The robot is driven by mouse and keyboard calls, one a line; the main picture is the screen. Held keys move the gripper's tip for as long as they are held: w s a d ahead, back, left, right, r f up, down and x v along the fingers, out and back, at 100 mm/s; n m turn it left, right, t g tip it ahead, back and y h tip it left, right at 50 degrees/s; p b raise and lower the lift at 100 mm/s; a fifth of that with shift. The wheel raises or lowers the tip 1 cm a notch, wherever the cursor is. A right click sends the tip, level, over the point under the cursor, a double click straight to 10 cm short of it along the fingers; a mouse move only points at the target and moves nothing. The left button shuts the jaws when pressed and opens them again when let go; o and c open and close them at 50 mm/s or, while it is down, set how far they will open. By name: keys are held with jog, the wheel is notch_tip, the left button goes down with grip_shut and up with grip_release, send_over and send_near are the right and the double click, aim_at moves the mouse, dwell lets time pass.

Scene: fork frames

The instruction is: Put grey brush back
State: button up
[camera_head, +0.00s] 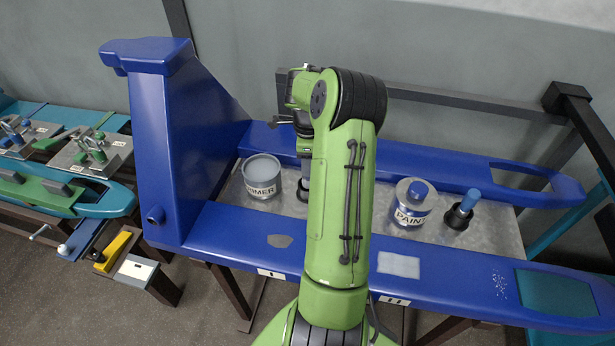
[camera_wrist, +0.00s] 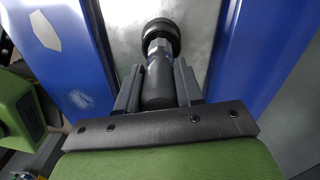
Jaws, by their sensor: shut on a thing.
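The grey brush (camera_wrist: 157,82) is between the two fingers of my gripper (camera_wrist: 158,75) in the wrist view; the gripper is shut on its dark grey handle. Past the fingertips, the brush's lower end meets a round black holder (camera_wrist: 161,32) on the pale metal surface. I cannot tell how deep the brush sits in it. A small black part of the holder (camera_head: 303,189) shows just left of my arm, right of the primer can.
A primer can (camera_head: 262,178) stands left of my arm. A paint can (camera_head: 411,205) with a blue knob and a blue brush (camera_head: 467,203) in a black holder stand to the right. Blue beams (camera_head: 448,271) border the metal tray (camera_head: 232,194) front and back; a tall blue upright (camera_head: 170,130) rises at left.

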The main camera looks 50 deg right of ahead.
notch_tip(320, 180, down, 4)
jog(key=shift+w+d+f+b, duration=0.1)
jog(key=shift+b, duration=0.3)
jog(key=shift+f, duration=0.2)
jog(key=o, duration=1)
jog(key=shift+o, duration=0.2)
notch_tip(320, 180, up, 13)
jog(key=p, duration=0.2)
jog(key=shift+f+p, duration=0.2)
jog(key=shift+p, duration=0.15)
